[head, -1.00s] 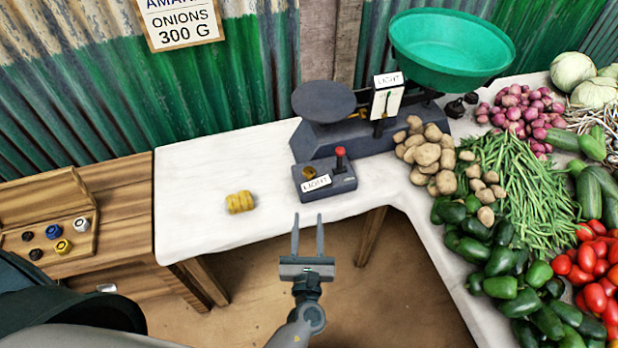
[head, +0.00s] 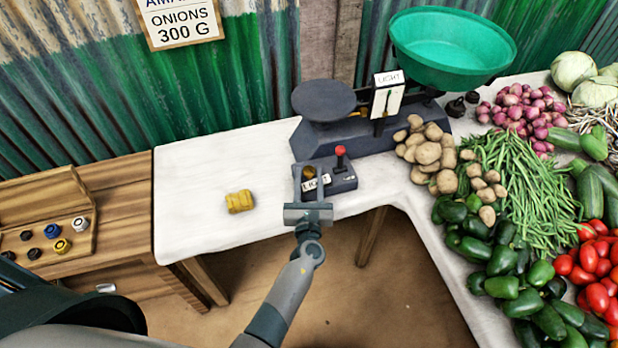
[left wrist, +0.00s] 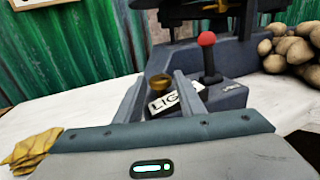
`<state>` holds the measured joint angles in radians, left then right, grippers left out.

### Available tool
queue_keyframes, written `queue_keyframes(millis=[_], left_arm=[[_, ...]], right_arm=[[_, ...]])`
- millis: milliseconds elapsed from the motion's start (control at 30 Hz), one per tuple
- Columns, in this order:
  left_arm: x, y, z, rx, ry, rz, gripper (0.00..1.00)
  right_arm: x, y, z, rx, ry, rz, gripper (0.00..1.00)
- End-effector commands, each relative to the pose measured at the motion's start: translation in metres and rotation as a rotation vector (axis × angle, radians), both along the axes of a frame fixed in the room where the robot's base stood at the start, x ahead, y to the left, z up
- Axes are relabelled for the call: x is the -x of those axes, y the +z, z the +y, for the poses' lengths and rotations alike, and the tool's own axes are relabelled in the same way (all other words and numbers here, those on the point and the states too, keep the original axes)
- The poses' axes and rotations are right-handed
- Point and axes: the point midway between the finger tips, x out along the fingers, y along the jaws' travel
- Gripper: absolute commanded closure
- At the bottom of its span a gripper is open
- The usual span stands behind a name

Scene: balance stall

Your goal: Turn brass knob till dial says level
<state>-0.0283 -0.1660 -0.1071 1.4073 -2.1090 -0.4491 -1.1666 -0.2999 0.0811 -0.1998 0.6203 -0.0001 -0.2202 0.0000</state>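The brass knob (head: 309,172) sits on top of a dark grey control box (head: 343,184), beside a white label that reads LIGHT in the earlier head view and a red-topped lever (head: 341,158). My left gripper (head: 309,168) is open, its fingers reaching over the box's left part. In the left wrist view the knob (left wrist: 160,82) shows between the two fingers, with a gap on each side. The scale's white dial (head: 387,104) has a dark needle, and the sign (head: 389,78) above it reads LIGHT. My right gripper is not in view.
The scale (head: 352,140) stands behind the box, with a dark plate (head: 323,100) and a green pan (head: 452,45). Potatoes (head: 428,153) lie right of the box. A yellow cloth-like bundle (head: 239,201) lies left on the white table (head: 195,170). The tabletop between is clear.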

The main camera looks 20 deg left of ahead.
Motion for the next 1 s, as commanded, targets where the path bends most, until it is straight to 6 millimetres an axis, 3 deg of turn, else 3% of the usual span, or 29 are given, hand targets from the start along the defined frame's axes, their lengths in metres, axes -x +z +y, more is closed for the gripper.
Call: queue_keyframes(millis=[300, 433, 1000], left_arm=[[-0.0020, 0.0000, 0.0007, 0.000, 0.000, 0.000, 0.64], [-0.0018, 0.0000, 0.0006, 0.000, 0.000, 0.000, 0.93], [-0.0004, -0.0017, 0.0047, -0.004, -0.096, 0.001, 0.93]], right_arm=[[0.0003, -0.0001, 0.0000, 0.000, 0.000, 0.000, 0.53], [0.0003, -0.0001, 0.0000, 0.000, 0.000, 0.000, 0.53], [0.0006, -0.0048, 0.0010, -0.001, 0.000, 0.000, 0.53]])
